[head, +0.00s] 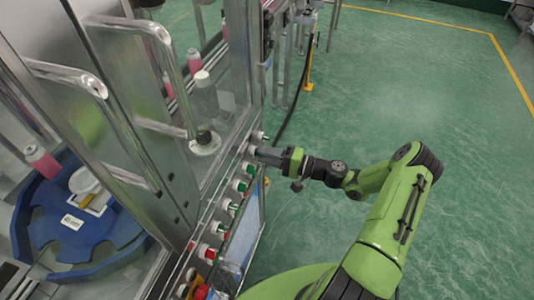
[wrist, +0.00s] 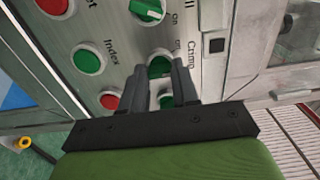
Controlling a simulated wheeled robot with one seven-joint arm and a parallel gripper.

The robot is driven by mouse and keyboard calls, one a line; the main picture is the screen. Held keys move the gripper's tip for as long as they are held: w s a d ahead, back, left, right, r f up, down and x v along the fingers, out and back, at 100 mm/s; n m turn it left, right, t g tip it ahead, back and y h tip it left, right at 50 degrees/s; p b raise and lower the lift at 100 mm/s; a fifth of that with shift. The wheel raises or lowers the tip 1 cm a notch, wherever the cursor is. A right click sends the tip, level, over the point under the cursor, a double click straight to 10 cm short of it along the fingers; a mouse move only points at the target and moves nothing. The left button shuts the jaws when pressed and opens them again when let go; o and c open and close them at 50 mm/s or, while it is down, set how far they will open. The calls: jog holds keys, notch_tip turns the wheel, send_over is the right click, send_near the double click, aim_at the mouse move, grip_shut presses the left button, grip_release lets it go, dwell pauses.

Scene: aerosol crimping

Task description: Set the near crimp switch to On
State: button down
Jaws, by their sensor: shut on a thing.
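The control panel carries the crimp switch (wrist: 160,64), a green knob in a pale round collar beside the printed word "Crimp" in the wrist view. My gripper (wrist: 162,72) is shut on this knob, one dark finger on each side of it. In the head view my gripper (head: 262,151) reaches the far end of the panel from the right and hides the knob. The fingers cover part of the knob, so I cannot tell its exact setting. Another green control (wrist: 166,101) shows between the fingers, partly hidden.
A green fill switch (wrist: 148,10), a green index button (wrist: 88,57) and red buttons (wrist: 110,100) sit close by. A glass-walled machine with metal door handles (head: 150,100) stands left of the panel. The green floor (head: 420,90) at the right is clear.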

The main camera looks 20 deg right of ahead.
jog(key=m+p, duration=0.1)
jog(key=m, duration=0.4)
jog(key=shift+m, duration=0.4)
dwell(0.4)
jog(key=c, duration=0.8)
grip_release()
jog(key=shift+c, duration=0.2)
jog(key=v, duration=1.5)
jog(key=shift+s+d, duration=0.25)
jog(key=shift+d, duration=0.1)
jog(key=shift+p, duration=0.3)
